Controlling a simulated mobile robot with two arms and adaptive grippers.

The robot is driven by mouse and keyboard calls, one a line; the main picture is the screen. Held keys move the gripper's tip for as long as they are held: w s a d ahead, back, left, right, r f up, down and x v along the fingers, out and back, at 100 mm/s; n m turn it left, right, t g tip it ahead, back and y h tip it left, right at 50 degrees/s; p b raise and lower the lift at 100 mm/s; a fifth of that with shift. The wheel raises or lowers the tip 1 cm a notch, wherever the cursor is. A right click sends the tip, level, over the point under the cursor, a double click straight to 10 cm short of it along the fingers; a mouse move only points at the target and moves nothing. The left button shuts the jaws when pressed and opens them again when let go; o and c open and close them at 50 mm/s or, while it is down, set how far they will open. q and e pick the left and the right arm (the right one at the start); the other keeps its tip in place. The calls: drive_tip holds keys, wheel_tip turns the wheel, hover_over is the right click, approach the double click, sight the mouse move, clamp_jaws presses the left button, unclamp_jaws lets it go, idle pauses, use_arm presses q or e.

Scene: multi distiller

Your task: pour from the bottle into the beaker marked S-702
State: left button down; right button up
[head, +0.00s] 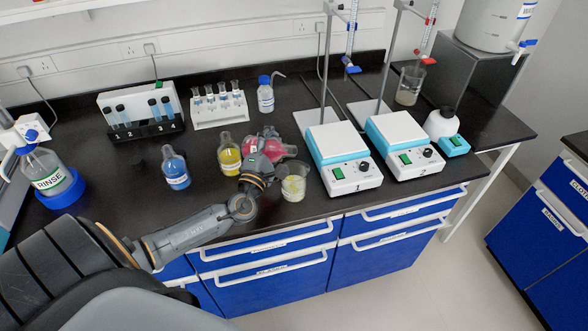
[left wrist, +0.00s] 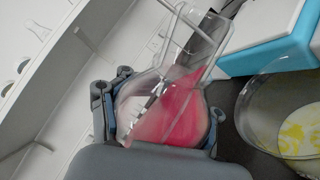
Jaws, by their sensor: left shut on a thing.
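My left gripper (head: 262,152) is shut on a clear glass bottle (head: 279,149) with red-pink liquid. The bottle is tilted, its neck pointing right in the head view. It also shows in the left wrist view (left wrist: 172,118), with the liquid slanting toward the neck. A glass beaker (head: 293,187) with a pale yellowish content stands just in front of and to the right of the gripper. The left wrist view shows this beaker (left wrist: 264,120) close beside the bottle, yellow bits in it. No stream of liquid shows. I cannot read S-702 on it. My right gripper is out of view.
A blue flask (head: 175,169) and a yellow flask (head: 230,157) stand left of the gripper. Two hotplates (head: 345,172) (head: 403,147) stand to the right, with burette stands. Another beaker (head: 409,88) is behind. A wash bottle (head: 265,98) and tube racks (head: 217,111) (head: 143,127) are at the back.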

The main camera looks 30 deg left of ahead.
use_arm(q)
drive_tip(key=shift+m, duration=0.5)
idle(0.6)
drive_tip(key=shift+f+m+h+p, duration=0.25)
drive_tip(key=shift+m+h, duration=0.25)
drive_tip(key=shift+m, duration=0.6)
idle(2.4)
